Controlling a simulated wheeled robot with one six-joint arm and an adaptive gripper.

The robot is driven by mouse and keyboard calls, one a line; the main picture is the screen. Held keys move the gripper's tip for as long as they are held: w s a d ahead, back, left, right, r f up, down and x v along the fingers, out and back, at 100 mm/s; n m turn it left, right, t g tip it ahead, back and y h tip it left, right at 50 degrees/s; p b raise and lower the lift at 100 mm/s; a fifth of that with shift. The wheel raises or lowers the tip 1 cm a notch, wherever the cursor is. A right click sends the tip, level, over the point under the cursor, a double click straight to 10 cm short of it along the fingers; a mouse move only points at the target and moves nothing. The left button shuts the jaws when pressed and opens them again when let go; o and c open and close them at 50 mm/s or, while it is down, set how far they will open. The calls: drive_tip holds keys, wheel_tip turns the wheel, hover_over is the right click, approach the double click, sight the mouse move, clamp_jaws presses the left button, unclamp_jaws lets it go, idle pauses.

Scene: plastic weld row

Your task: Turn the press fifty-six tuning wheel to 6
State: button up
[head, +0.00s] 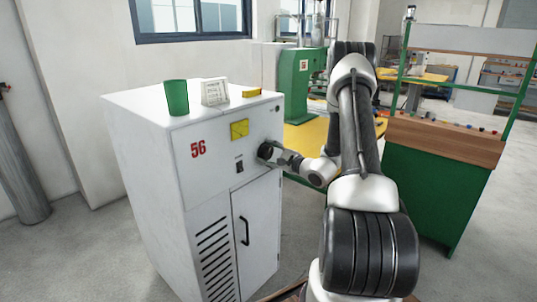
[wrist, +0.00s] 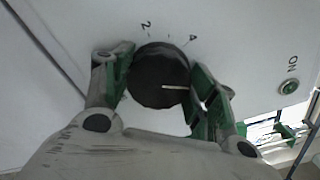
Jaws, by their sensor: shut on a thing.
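The press fifty-six tuning wheel is a dark round knob (wrist: 155,72) on a white panel in the wrist view. Its white pointer line points right, clockwise past the mark "4", toward my right finger. The marks "2" and "4" show above the wheel; any other marks are hidden by my fingers. My gripper (wrist: 157,86) is shut on the wheel, with one green-padded finger on each side. In the head view my gripper (head: 277,156) reaches the wheel on the front of the white cabinet (head: 170,200) marked with a red "56".
A green cup (head: 176,97), a small white sign (head: 214,92) and a yellow item (head: 251,92) stand on the cabinet top. A green round button (wrist: 288,87) marked "ON" is right of the wheel. A green workbench (head: 430,185) stands to the right of my arm.

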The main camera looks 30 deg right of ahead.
idle(0.4)
drive_tip(key=o, duration=1)
drive_tip(key=shift+a, duration=0.1)
drive_tip(key=v, duration=1.2)
